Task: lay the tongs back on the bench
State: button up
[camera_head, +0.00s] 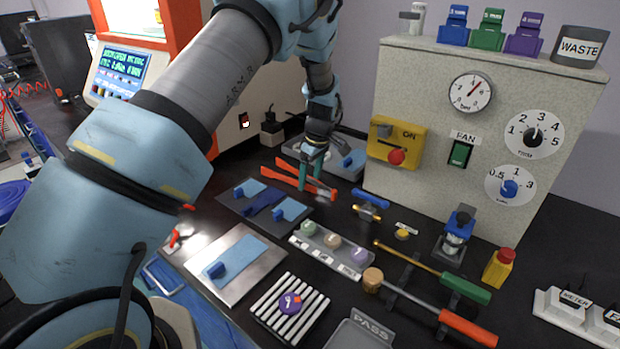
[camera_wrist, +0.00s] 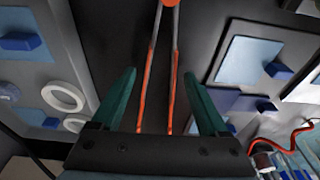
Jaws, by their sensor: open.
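The tongs (camera_head: 290,179), with two orange-red arms, lie on the dark bench behind the dark blue mat. My gripper (camera_head: 314,165) is above them, pointing down, with its teal fingers apart. In the wrist view the tongs (camera_wrist: 149,75) run lengthwise between the two open fingers of my gripper (camera_wrist: 160,76). The two tong arms meet at an orange end at the top of that view. Neither finger visibly presses on the tongs there. Whether the tongs touch the bench along their whole length I cannot tell.
A grey tray (camera_head: 352,170) with a blue-handled piece is just right of the tongs. The dark mat (camera_head: 235,205) with blue pieces lies in front. The grey panel (camera_head: 440,190) rises behind. White rings (camera_wrist: 62,97) lie left in the wrist view.

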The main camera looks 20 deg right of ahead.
notch_tip(320, 180, up, 12)
jog(key=s+d+f+b, duration=0.1)
jog(key=s+b, duration=0.1)
jog(key=b, duration=0.1)
jog(key=a+r+m+h, duration=0.1)
jog(key=a+r+m, duration=0.2)
jog(key=a, duration=2.1)
jog(key=s+a+f+m, duration=0.1)
jog(key=s+a+m, duration=0.2)
jog(key=s+a, duration=0.9)
jog(key=a, duration=0.4)
jog(key=shift+s+m, duration=0.2)
jog(key=shift+m, duration=0.2)
